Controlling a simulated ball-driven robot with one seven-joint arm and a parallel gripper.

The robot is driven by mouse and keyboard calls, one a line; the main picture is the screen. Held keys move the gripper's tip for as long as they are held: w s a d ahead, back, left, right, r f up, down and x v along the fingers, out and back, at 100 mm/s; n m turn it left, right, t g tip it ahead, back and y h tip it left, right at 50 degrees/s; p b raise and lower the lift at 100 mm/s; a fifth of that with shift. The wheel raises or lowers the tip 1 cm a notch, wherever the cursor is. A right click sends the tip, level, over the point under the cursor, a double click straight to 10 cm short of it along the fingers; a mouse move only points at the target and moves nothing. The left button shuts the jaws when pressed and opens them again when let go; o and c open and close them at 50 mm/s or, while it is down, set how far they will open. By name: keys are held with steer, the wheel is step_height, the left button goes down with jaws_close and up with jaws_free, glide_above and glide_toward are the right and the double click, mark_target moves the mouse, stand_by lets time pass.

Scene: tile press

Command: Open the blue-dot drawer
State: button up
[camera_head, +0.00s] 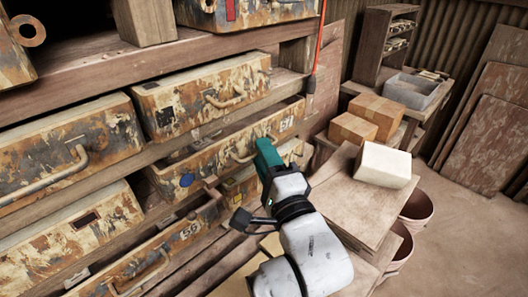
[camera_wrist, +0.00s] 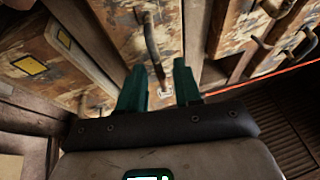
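The blue-dot drawer (camera_head: 207,168) is a rusty, cream-painted metal drawer with a round blue dot (camera_head: 187,180) low on the left of its front. A dark gap shows above its front, so it appears to stand partly out. My gripper (camera_head: 265,150) is at the right part of this front and covers some of it. In the wrist view, the two green fingers of my gripper (camera_wrist: 160,72) are apart. A curved metal handle (camera_wrist: 152,42) reaches down between them. I cannot tell whether either finger touches it. The blue dot is not seen in the wrist view.
Other rusty drawers sit around it, including a closed-looking one above (camera_head: 205,95) and a partly open one below (camera_head: 150,260). A wooden table (camera_head: 345,205) with a pale block (camera_head: 383,164) stands close at the right. Buckets (camera_head: 416,208) stand beside it.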

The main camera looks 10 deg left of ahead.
steer(key=shift+w, duration=0.15)
jaws_close()
steer(key=shift+f, duration=0.1)
stand_by(1.4)
